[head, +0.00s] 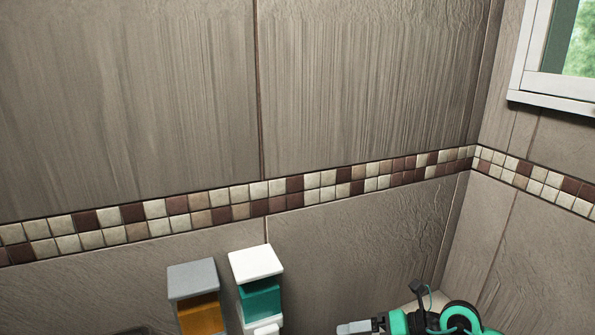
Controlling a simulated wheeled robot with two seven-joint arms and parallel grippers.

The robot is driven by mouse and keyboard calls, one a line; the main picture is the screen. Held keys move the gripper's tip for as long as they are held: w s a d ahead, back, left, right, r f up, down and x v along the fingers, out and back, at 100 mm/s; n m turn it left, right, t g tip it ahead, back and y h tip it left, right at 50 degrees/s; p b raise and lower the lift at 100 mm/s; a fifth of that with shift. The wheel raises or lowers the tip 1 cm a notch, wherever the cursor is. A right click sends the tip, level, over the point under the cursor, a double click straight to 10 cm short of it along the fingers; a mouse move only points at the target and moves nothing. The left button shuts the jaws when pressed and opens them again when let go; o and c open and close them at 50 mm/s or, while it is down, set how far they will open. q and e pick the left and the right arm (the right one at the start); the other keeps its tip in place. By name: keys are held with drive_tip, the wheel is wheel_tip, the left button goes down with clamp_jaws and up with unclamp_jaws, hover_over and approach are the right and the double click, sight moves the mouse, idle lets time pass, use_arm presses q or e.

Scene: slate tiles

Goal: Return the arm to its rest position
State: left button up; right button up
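At the bottom right, a teal and black jointed shape (462,318) with round parts and a thin cable is cut off by the lower edge.
A tiled wall with a mosaic band (240,200) fills most of the view. Low down are a grey box with an orange front (193,280) and a white box with a teal front (256,262). A window (550,95) is at the upper right.

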drive_tip(key=s+a+r+m+t+y, duration=0.2)
drive_tip(key=a+r+m+t+y, duration=0.25)
drive_tip(key=r, duration=0.35)
drive_tip(key=w+d+r+m+t+h, duration=0.25)
drive_tip(key=d+m+t, duration=0.25)
drive_tip(key=m+t, duration=0.55)
drive_tip(key=s+d+f+m+g+h, duration=0.2)
drive_tip(key=s+d+f+m+h, duration=0.2)
drive_tip(key=d+f+m+h, duration=0.35)
drive_tip(key=s+d+f+m+g+h, duration=0.3)
drive_tip(key=d+f+m+h, duration=0.1)
drive_tip(key=f+m+h, duration=0.6)
drive_tip(key=s+a+f+m+g+y, duration=0.15)
drive_tip(key=s+f+g, duration=0.35)
drive_tip(key=s, duration=0.5)
drive_tip(key=s+a+f+m+g+y, duration=0.15)
drive_tip(key=s+f+g, duration=0.35)
drive_tip(key=s, duration=0.5)
wheel_tip(320, 180, down, 32)
drive_tip(key=g, duration=0.1)
drive_tip(key=s+d+f, duration=0.2)
drive_tip(key=s+f, duration=0.7)
drive_tip(key=s+d+f+g, duration=0.1)
drive_tip(key=s+d+f, duration=0.1)
drive_tip(key=s+f, duration=0.7)
drive_tip(key=shift+s+f, duration=0.25)
drive_tip(key=shift+s, duration=0.1)
